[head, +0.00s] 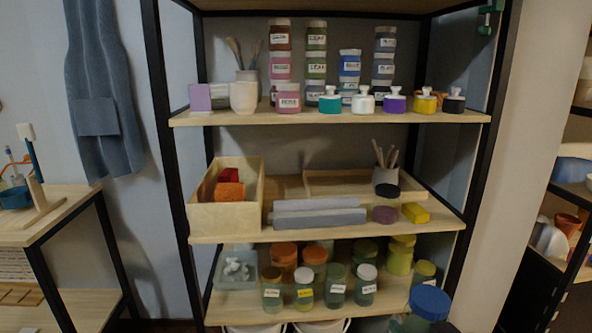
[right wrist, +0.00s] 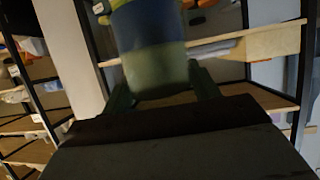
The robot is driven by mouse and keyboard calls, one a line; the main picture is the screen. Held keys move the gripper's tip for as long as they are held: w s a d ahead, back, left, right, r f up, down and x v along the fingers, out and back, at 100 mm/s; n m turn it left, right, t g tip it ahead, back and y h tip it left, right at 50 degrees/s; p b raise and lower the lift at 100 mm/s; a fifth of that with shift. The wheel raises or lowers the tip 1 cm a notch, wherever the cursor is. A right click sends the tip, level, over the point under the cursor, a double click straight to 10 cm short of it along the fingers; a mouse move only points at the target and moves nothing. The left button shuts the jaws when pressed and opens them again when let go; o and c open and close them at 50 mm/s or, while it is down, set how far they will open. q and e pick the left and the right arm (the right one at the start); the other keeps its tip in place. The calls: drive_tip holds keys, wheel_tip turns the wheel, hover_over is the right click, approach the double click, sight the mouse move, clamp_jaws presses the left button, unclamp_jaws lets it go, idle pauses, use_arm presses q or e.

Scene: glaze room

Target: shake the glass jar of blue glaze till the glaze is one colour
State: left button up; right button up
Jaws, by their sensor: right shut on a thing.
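The glass jar with a blue lid (head: 430,302) is at the lower right of the head view, in front of the lowest shelf. Little of its pale green body shows there. In the right wrist view the jar (right wrist: 155,50) fills the top middle, with a dark blue part and a paler grey-green part, so it does not look one colour. My right gripper (right wrist: 163,88) is shut on the jar, one green finger on each side of it. In the head view the gripper is mostly cut off at the bottom edge. My left gripper is in neither view.
A shelf rack (head: 330,120) ahead holds labelled jars on top and a wooden box (head: 224,205) in the middle. Several glaze jars (head: 337,285) crowd the lowest shelf, left of the held jar. A side table (head: 45,225) stands left and another rack (head: 570,190) right.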

sight(424, 315)
wheel_tip(424, 315, up, 4)
drive_tip(key=shift+w+a+r, duration=0.1)
wheel_tip(424, 315, down, 6)
drive_tip(key=shift+r, duration=0.55)
wheel_tip(424, 315, up, 4)
drive_tip(key=shift+r, duration=0.1)
wheel_tip(424, 315, down, 5)
drive_tip(key=shift+f, duration=0.1)
drive_tip(key=shift+r, duration=0.2)
